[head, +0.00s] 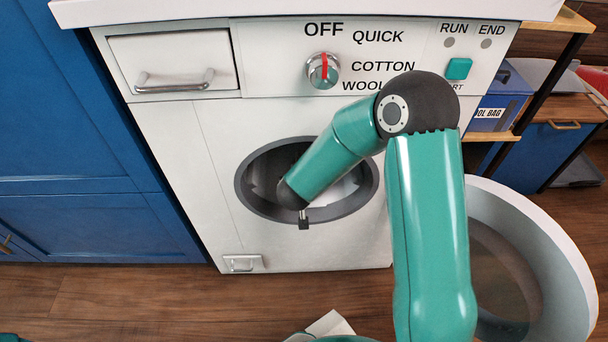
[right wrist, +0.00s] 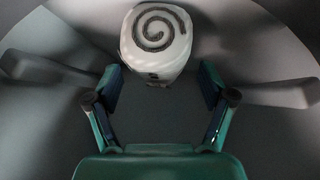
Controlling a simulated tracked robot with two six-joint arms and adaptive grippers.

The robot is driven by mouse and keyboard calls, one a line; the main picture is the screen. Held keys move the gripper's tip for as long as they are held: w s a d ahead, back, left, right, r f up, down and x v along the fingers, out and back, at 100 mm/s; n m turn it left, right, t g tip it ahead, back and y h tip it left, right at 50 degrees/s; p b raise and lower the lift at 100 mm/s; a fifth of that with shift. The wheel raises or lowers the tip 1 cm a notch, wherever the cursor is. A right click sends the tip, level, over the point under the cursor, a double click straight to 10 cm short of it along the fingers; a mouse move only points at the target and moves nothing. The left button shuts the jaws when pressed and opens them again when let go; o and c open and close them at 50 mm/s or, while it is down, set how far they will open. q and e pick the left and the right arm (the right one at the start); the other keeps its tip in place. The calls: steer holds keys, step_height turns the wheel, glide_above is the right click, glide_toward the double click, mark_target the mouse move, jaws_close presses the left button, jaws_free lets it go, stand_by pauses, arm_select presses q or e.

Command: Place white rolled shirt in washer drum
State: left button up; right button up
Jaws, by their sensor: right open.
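The white rolled shirt (right wrist: 155,48), with a dark spiral on its end, lies inside the grey washer drum (right wrist: 235,50) in the right wrist view. My right gripper (right wrist: 160,76) is open, its fingertips on either side of the shirt's near end with small gaps. In the head view my right arm reaches through the round door opening (head: 248,205). The gripper and the shirt are hidden inside there. The washer (head: 180,150) is white.
The round washer door (head: 575,255) stands swung open at the right, close to my right arm. A blue cabinet (head: 80,120) is left of the washer. A blue box (head: 497,105) sits on a shelf at the right. A pale object (head: 330,323) shows at the bottom edge.

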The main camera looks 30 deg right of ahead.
steer(key=p+v, duration=0.1)
steer(key=v, duration=0.6)
steer(key=s+a+f+n+g+y, duration=0.4)
steer(key=s+a+f+g+y, duration=0.5)
steer(key=s+a+f, duration=0.85)
steer(key=f+t, duration=0.1)
steer(key=d+f, duration=0.1)
steer(key=f+t, duration=0.1)
steer(key=shift+s+d+f+m+t+y, duration=0.3)
steer(key=shift+d, duration=0.05)
